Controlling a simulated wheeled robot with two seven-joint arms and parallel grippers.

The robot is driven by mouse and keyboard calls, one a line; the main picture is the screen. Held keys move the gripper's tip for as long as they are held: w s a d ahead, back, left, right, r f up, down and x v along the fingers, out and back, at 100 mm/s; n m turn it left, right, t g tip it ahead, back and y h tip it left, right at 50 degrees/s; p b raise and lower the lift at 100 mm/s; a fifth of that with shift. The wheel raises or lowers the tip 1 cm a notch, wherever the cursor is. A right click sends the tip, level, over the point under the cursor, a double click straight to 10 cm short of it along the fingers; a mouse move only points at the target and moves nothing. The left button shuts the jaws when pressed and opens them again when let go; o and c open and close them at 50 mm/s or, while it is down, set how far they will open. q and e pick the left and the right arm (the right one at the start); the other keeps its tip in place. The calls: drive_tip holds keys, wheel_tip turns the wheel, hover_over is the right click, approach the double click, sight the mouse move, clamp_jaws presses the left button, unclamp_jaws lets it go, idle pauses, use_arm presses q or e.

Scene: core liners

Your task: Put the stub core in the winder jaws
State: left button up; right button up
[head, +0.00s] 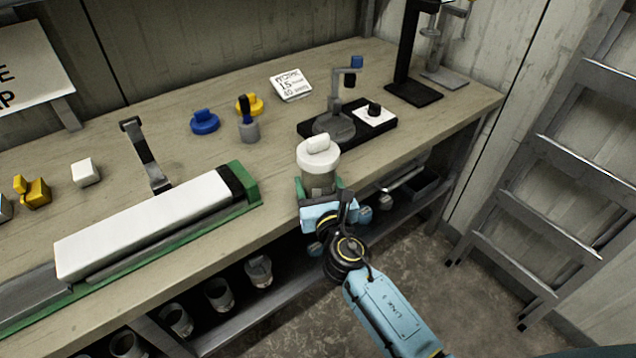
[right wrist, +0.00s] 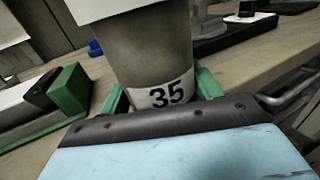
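A grey tube labelled 35 (right wrist: 160,60), which looks like the stub core, stands upright between the green fingers of my right gripper (head: 320,188). A white cap with a raised grip (head: 318,150) sits on its top. The fingers press on both sides of the tube, also in the right wrist view (right wrist: 165,97). It is held at the bench's front edge. A crank device with a blue knob (head: 335,122) stands on a black base just behind it; it may be the winder, but I cannot make out its jaws. My left gripper is out of view.
A long white block on a green-ended holder (head: 150,225) lies along the bench's (head: 180,160) front left. Several grey cups (head: 219,294) stand on the lower shelf. A ladder (head: 545,180) leans at right.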

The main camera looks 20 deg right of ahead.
drive_tip(key=o, duration=0.4)
drive_tip(key=s, duration=1.3)
drive_tip(key=shift+s+a+b, duration=0.1)
drive_tip(key=shift+s+b, duration=0.15)
drive_tip(key=shift+b, duration=0.05)
drive_tip(key=s+d+f+m+g, duration=0.1)
drive_tip(key=s+f+m+g, duration=0.3)
drive_tip(key=f, duration=0.6)
drive_tip(key=s+d+f+m+g, duration=0.25)
drive_tip(key=f+m, duration=0.25)
drive_tip(key=f, duration=0.6)
drive_tip(key=s+d+f+m+g, duration=0.1)
drive_tip(key=s+f+m+g, duration=0.3)
drive_tip(key=f, duration=0.6)
drive_tip(key=s+d+f+m+g, duration=0.2)
drive_tip(key=s+f+m, duration=0.3)
drive_tip(key=s, duration=0.3)
drive_tip(key=s+d+f+m+g, duration=0.2)
drive_tip(key=s+f+m, duration=0.3)
drive_tip(key=s+m, duration=0.3)
drive_tip(key=s+d+f+m+g, duration=0.2)
drive_tip(key=s+f+m, duration=0.4)
drive_tip(key=s, duration=0.4)
drive_tip(key=shift+d+f+m+g, duration=0.1)
drive_tip(key=shift+d+m+g, duration=0.15)
drive_tip(key=shift+d+m, duration=0.4)
